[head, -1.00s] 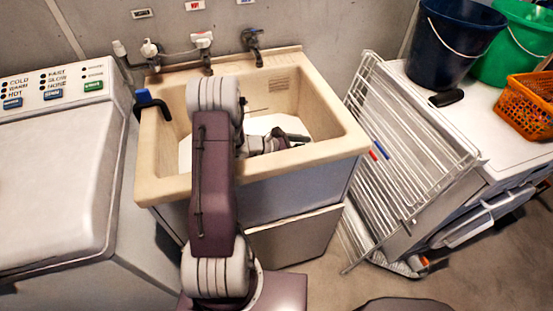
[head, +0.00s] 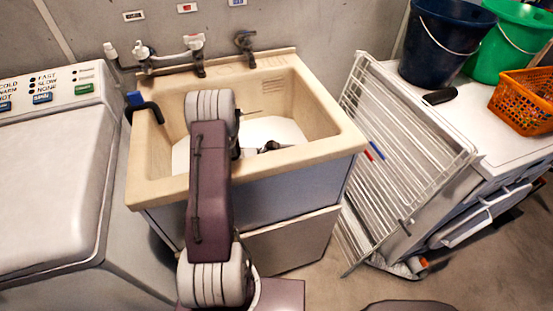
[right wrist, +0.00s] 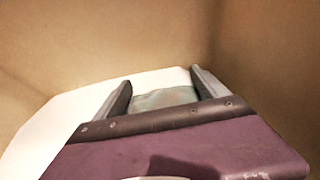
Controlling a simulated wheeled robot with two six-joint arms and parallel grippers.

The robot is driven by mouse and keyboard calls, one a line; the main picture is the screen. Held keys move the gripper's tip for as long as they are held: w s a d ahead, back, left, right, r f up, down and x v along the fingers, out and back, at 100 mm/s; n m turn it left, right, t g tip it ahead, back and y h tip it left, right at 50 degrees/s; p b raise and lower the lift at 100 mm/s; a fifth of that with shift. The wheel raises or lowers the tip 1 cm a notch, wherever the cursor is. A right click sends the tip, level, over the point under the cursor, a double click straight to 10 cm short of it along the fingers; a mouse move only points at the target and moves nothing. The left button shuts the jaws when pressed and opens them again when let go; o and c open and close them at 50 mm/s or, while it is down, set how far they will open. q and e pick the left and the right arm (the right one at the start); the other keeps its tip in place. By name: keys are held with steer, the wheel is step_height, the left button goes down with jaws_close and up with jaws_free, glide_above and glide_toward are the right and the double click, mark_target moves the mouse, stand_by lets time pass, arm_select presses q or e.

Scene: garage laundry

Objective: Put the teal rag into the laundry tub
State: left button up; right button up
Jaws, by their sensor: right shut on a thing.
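The laundry tub (head: 330,148) is a cream basin under several taps. My right arm reaches over its front rim, and only a small dark part of my right gripper (head: 268,147) shows inside the tub in the head view. In the right wrist view, my right gripper (right wrist: 161,90) is shut on the teal rag (right wrist: 165,98), which shows as a small pale-teal patch between the fingers. Tan tub walls surround it, with a white surface below. The rag is hidden in the head view. My left gripper is not in view.
A white washer (head: 50,190) stands left of the tub. A white wire drying rack (head: 400,150) leans at the right, beside a white unit holding a blue bucket (head: 440,45), a green bucket (head: 515,40) and an orange basket (head: 525,100).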

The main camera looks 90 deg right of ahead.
steer(key=o, duration=1.3)
steer(key=shift+a+f, duration=0.1)
steer(key=shift+f, duration=0.2)
steer(key=shift+c, duration=0.2)
steer(key=shift+r+p, duration=0.9)
steer(key=shift+r, duration=0.05)
steer(key=p+v, duration=0.1)
steer(key=v, duration=1)
steer(key=shift+w+p, duration=0.3)
steer(key=shift+w, duration=0.15)
